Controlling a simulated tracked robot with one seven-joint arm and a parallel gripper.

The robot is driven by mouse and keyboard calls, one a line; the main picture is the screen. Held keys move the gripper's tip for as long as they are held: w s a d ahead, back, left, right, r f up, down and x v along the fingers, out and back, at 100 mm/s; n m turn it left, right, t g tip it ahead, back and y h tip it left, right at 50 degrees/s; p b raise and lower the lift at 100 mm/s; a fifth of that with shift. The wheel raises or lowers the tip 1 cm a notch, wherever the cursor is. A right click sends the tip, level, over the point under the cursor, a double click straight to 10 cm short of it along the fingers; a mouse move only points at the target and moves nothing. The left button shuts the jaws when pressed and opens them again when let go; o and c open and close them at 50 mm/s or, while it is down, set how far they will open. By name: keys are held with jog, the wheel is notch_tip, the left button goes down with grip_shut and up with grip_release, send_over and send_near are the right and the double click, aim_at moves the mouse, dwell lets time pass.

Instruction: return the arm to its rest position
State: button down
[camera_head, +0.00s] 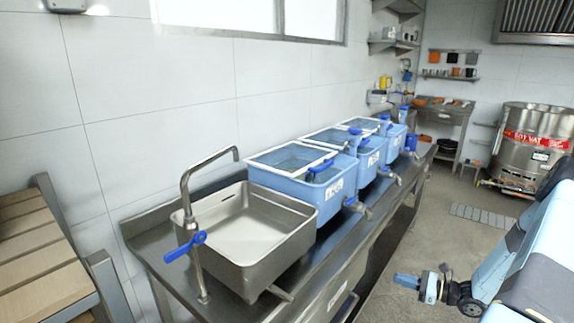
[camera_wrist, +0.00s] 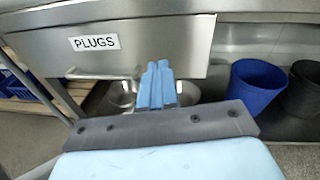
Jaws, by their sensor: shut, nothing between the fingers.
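My gripper (camera_head: 398,280) is low at the right of the counter in the head view, over the floor. Much of my blue and black arm fills the lower right corner. In the wrist view my gripper (camera_wrist: 158,68) has its light blue fingers together with nothing between them. They point towards a steel drawer front (camera_wrist: 130,50) labelled PLUGS, overlapping its lower edge in the picture. I cannot tell whether they touch it.
The steel counter (camera_head: 232,300) carries a sink basin (camera_head: 240,225) and several blue tubs. In the wrist view the drawer handle (camera_wrist: 98,76) sticks out, and a blue bucket (camera_wrist: 256,86) stands below. A steel vat (camera_head: 530,150) stands at the back right. Floor lies between.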

jog(key=s+a+r+n+g+h, duration=0.25)
jog(key=a+r+n, duration=0.2)
jog(key=r, duration=0.35)
jog(key=s+a+r+n+g+h, duration=0.2)
jog(key=a+r+n+g, duration=0.25)
jog(key=r, duration=0.45)
jog(key=s+a+r+n+g+h, duration=0.25)
jog(key=a+r+n, duration=0.2)
jog(key=r, duration=0.35)
jog(key=s+a+r+n+t+h, duration=0.2)
jog(key=s+r+n, duration=0.3)
jog(key=s+r, duration=0.4)
jog(key=s+a+r+n+t+h, duration=0.2)
jog(key=s+r+n+h, duration=0.3)
jog(key=s+r, duration=0.5)
jog(key=shift+s+t, duration=0.2)
jog(key=shift+t, duration=0.65)
